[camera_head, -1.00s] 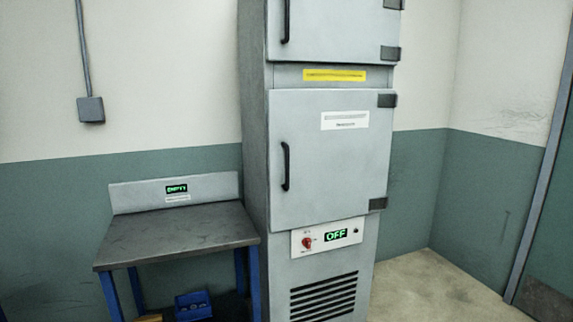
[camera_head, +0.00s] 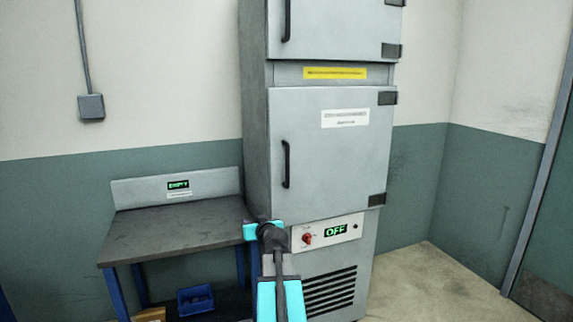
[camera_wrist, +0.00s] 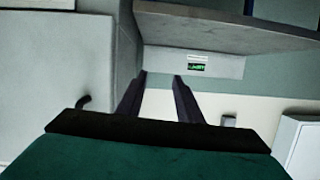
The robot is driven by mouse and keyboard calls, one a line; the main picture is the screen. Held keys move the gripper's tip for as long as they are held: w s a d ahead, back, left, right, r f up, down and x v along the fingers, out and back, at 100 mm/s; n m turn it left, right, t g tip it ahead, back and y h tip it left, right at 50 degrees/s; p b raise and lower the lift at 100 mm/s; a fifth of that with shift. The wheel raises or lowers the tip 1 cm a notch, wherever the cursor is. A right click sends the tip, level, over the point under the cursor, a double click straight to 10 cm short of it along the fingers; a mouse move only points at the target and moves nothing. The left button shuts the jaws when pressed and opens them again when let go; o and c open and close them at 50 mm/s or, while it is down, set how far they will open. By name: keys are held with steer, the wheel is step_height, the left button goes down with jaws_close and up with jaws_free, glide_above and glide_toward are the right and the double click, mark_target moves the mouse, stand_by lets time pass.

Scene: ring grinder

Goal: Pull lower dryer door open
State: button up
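The lower dryer door (camera_head: 330,150) is a grey panel, shut, with hinges on its right side. Its black vertical handle (camera_head: 286,164) is near the left edge. My arm rises in front of the dryer's lower left, below the handle; its fingers cannot be made out in the head view. In the wrist view, my gripper (camera_wrist: 160,77) has two dark fingers held apart with nothing between them. That view looks upside down. A dark handle (camera_wrist: 84,102) shows there on the grey dryer at left, apart from the fingers.
The dryer's control panel (camera_head: 328,233) reads OFF and has a red knob. A dark-topped table (camera_head: 170,232) with an EMPTY display (camera_head: 178,185) stands left of the dryer. A blue bin (camera_head: 195,299) is under it. The floor (camera_head: 440,285) on the right is clear.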

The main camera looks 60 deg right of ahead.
mark_target(287, 164)
steer(key=s+d+r+h, duration=0.1)
steer(key=s+d+r, duration=0.2)
steer(key=r, duration=0.3)
steer(key=s+d+r+m+h, duration=0.1)
steer(key=s+d+r+h, duration=0.1)
steer(key=s+d+r, duration=0.1)
steer(key=s+d+r+m+h, duration=0.1)
steer(key=s+d+r, duration=0.3)
steer(key=r, duration=0.4)
steer(key=shift+s+r+h+p, duration=0.3)
steer(key=shift+s+h+p, duration=0.15)
steer(key=shift+s+h, duration=0.2)
steer(key=shift+w, duration=0.1)
steer(key=shift+p+x, duration=1.9)
steer(key=shift+x, duration=4.9)
steer(key=shift+f, duration=0.1)
jaws_close()
steer(key=shift+a+f, duration=0.1)
steer(key=shift+a, duration=0.15)
steer(key=shift+d, duration=0.1)
